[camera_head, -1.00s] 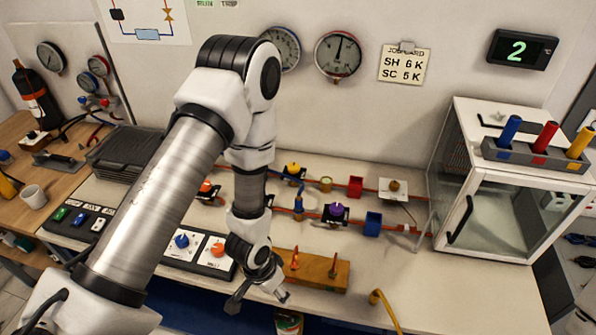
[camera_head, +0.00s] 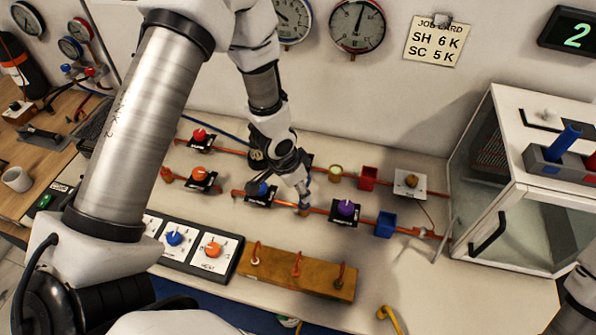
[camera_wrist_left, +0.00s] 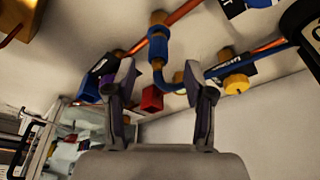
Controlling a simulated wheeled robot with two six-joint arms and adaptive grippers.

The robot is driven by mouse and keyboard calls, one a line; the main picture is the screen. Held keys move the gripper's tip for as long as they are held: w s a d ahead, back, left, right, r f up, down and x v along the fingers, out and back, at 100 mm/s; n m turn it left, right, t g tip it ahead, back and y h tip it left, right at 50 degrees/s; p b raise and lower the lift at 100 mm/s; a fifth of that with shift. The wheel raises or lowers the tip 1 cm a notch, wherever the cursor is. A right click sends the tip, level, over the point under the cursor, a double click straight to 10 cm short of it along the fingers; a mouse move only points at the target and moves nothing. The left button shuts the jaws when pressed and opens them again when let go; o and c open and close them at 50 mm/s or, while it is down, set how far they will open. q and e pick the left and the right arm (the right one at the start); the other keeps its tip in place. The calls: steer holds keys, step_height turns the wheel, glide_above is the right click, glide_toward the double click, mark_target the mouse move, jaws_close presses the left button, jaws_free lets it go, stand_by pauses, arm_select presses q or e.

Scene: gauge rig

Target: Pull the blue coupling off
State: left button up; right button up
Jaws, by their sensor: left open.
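The blue coupling (camera_wrist_left: 158,46) shows in the left wrist view on a brass fitting of the copper pipe, with a blue hose (camera_wrist_left: 174,84) bending away from it. In the head view the coupling (camera_head: 307,176) is mostly hidden by my left gripper, and the brass fitting (camera_head: 304,210) shows just below. My left gripper (camera_head: 300,172) is open above the pipe run, close to the coupling. In the wrist view its fingers (camera_wrist_left: 163,80) stand on either side of the coupling's line, and I see no contact. My right gripper is not in view.
A purple-knob valve (camera_head: 346,210) and a blue block (camera_head: 385,226) are right of the coupling. A red block (camera_head: 368,178) stands behind. A wooden block with red hooks (camera_head: 297,275) lies in front. A glass-fronted cabinet (camera_head: 520,215) stands at right.

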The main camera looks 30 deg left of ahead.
arm_select(q)
steer(key=shift+s+d+f+p, duration=0.1)
steer(key=shift+d+f+p, duration=0.15)
steer(key=shift+f, duration=0.35)
steer(key=shift+s+d+f+p, duration=0.1)
steer(key=shift+d+f, duration=0.2)
steer(key=shift+f, duration=0.3)
steer(key=shift+w+a+f, duration=0.1)
steer(key=shift+w+f, duration=0.35)
steer(key=shift+f, duration=0.2)
steer(key=shift+w+a+f, duration=0.1)
steer(key=shift+w+f, duration=0.3)
steer(key=shift+f, duration=0.2)
steer(key=shift+w+f, duration=0.2)
steer(key=shift+s+r, duration=0.25)
steer(key=shift+s, duration=0.1)
steer(key=shift+c, duration=0.7)
steer(key=shift+s+d+r, duration=0.1)
steer(key=shift+s+d, duration=0.05)
steer(key=c, duration=0.5)
jaws_close()
